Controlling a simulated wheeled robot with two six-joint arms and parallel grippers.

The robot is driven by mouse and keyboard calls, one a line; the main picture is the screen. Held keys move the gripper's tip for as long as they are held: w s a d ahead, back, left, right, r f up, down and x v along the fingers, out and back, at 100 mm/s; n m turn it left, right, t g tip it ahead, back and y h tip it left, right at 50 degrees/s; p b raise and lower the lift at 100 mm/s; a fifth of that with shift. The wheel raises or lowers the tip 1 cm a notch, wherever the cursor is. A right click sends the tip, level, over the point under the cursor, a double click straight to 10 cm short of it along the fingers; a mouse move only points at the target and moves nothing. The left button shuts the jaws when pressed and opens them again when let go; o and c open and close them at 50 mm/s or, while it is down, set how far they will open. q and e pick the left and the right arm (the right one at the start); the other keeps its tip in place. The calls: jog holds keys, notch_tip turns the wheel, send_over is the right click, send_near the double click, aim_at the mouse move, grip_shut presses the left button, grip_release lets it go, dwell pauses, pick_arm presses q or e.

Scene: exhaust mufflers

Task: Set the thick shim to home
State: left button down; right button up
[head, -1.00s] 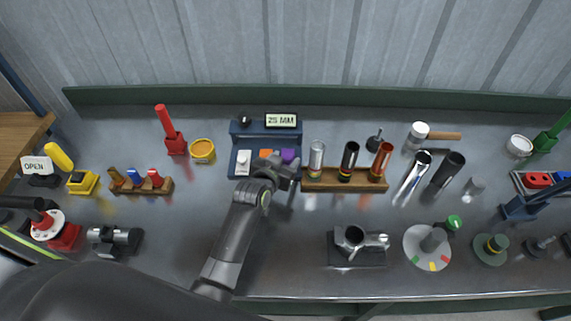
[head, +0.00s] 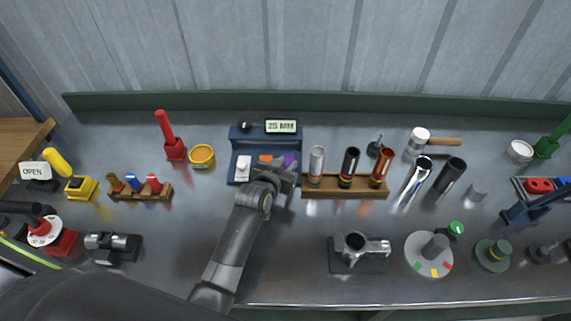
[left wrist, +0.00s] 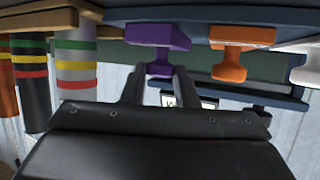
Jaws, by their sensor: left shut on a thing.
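A blue holder (head: 237,149) with a display reading 25 MM (head: 281,126) carries a white shim (head: 243,167), an orange shim (head: 265,159) and a purple shim (head: 289,159) in a row. My left gripper (head: 288,176) is at the purple shim, at the row's right end. In the left wrist view, whose picture is upside down, my left gripper's fingers (left wrist: 158,82) are shut on the purple shim (left wrist: 157,36). The orange shim (left wrist: 231,62) is beside it, apart from the fingers. The purple shim's slot is hard to make out. My right gripper is not in view.
A wooden rack (head: 330,191) with several banded tubes stands close to the right of my left gripper. A yellow cup (head: 202,156) and a red post (head: 171,140) are left of the holder. The bench front between my arm and the grey fixture (head: 356,254) is clear.

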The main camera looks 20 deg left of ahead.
pick_arm(q)
jog(key=w, duration=0.2)
jog(key=w+a+b, duration=0.1)
jog(key=w, duration=0.1)
jog(key=shift+w+a+f, duration=0.1)
jog(key=shift+w+a, duration=0.1)
jog(key=shift+w, duration=0.05)
jog(key=shift+r, duration=0.25)
jog(key=c, duration=1.4)
grip_release()
jog(key=shift+o, duration=1.3)
jog(key=shift+w+f, duration=0.2)
jog(key=shift+s+r, duration=0.1)
jog(key=shift+s, duration=0.05)
jog(key=b+v, duration=0.2)
jog(key=v, duration=1.5)
jog(key=shift+s+a, duration=0.1)
